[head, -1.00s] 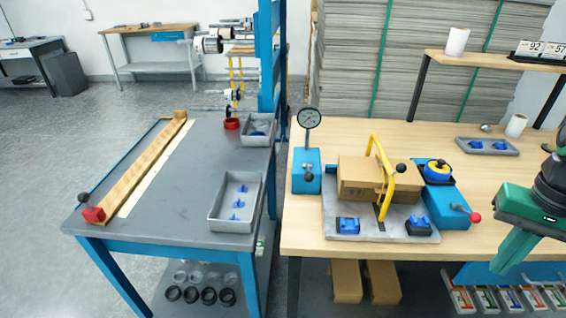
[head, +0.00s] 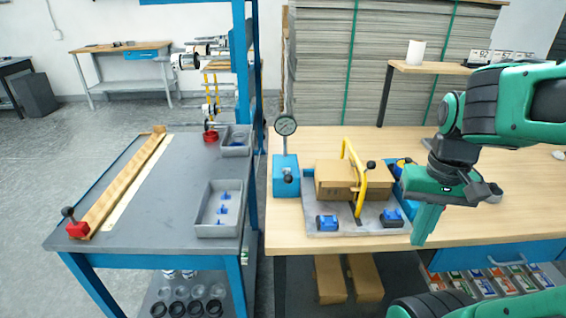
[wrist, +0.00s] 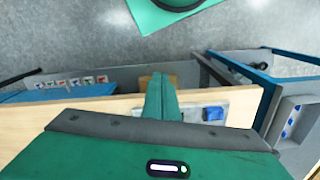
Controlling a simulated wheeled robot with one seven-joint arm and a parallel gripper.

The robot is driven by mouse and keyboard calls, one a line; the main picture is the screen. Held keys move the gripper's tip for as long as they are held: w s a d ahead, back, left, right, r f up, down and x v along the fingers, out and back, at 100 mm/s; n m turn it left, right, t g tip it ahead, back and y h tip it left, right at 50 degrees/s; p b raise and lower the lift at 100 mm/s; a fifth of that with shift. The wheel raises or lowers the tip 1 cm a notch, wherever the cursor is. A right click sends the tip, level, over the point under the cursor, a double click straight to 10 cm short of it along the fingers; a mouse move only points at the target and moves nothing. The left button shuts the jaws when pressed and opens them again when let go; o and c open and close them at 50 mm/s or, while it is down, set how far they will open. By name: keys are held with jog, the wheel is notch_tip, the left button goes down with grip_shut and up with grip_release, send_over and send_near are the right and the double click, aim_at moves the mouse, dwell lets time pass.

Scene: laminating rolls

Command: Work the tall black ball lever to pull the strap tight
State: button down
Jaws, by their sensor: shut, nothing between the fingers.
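A brown carton (head: 335,178) sits on a grey base plate (head: 325,229) on the wooden bench. A yellow frame (head: 358,178) stands over the carton, with a black ball (head: 371,164) at its right side. Another black ball (head: 288,179) is on the front of the blue gauge block (head: 285,160). I cannot tell for sure which is the tall lever. My gripper (head: 424,238) is shut and empty, pointing down at the plate's right front. It hides most of the blue unit to the right. In the wrist view the closed fingers (wrist: 163,100) cover part of the bench. I cannot make out the strap.
Two blue clamps (head: 327,222) sit at the plate's front. The grey table (head: 150,220) at left holds a wooden rail, a red block with a black ball, and trays. The bench behind the carton is clear.

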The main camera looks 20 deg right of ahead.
jog(key=w+a+r+n+h, duration=0.1)
jog(key=w+a+r, duration=0.1)
jog(key=w+r, duration=0.5)
jog(key=w+a+r+n+h, duration=0.1)
jog(key=w+a+r, duration=0.15)
jog(key=w, duration=0.75)
jog(key=w+a+r+t, duration=0.1)
jog(key=w+a+r, duration=0.2)
jog(key=w+a, duration=0.3)
jog(key=w+a+r+n, duration=0.1)
jog(key=w+a+r, duration=0.2)
jog(key=w+a, duration=0.3)
jog(key=a, duration=0.2)
jog(key=shift+w+a+r+n+t, duration=0.3)
jog(key=shift+w+a+r+t, duration=0.05)
jog(key=shift+w+a+t, duration=0.05)
jog(key=shift+s+a+f+x, duration=0.15)
jog(key=shift+s+x, duration=0.3)
jog(key=shift+x, duration=1.7)
jog(key=shift+s+a+f+x, duration=0.15)
jog(key=shift+s+x, duration=0.25)
jog(key=shift+x, duration=1.75)
jog(key=shift+s+a+x, duration=0.2)
jog(key=shift+s+x, duration=0.25)
jog(key=shift+x, duration=1.7)
jog(key=shift+d, duration=0.1)
